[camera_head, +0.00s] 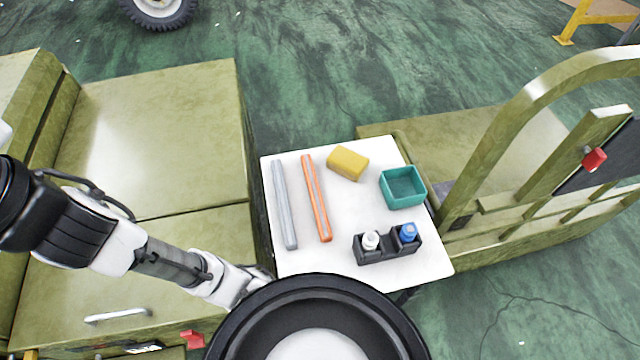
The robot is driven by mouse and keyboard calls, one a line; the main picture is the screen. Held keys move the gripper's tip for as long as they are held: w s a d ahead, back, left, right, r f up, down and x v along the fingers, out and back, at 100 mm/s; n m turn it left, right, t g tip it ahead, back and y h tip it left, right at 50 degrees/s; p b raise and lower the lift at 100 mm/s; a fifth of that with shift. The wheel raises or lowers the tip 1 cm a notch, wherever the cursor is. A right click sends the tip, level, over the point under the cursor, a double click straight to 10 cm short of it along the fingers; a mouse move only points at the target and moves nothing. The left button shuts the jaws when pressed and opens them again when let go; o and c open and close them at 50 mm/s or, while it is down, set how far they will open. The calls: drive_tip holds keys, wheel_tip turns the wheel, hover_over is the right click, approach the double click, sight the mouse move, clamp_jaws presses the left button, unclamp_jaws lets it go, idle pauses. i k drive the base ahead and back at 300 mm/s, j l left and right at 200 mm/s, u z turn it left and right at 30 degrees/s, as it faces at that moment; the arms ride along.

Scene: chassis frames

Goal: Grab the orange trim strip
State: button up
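The orange trim strip (317,198) lies flat on a white tabletop (355,250), left of its middle. It is long and thin and points away from me. A grey strip (284,205) lies roughly parallel to it on its left, with a narrow gap between them. My arm reaches in from the left edge, below and left of the table. Its far end passes behind a round black part at the bottom, so my gripper is hidden. Nothing touches the orange strip.
A yellow block (347,163) lies right of the orange strip's far end. A teal open box (403,188) stands at the right edge. A black holder (387,246) with a white-capped and a blue-capped bottle stands near front. Olive-green vehicle bodies (160,130) flank the table.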

sight(317, 203)
drive_tip(key=k+j+z, duration=0.1)
drive_tip(key=k, duration=0.45)
drive_tip(key=i+l+u, duration=0.1)
drive_tip(key=u, duration=0.3)
drive_tip(key=l+u, duration=0.25)
drive_tip(key=u, duration=0.2)
drive_tip(key=i+l+u, duration=0.15)
drive_tip(key=l, duration=0.35)
drive_tip(key=l+u, duration=0.2)
drive_tip(key=l, duration=1.25)
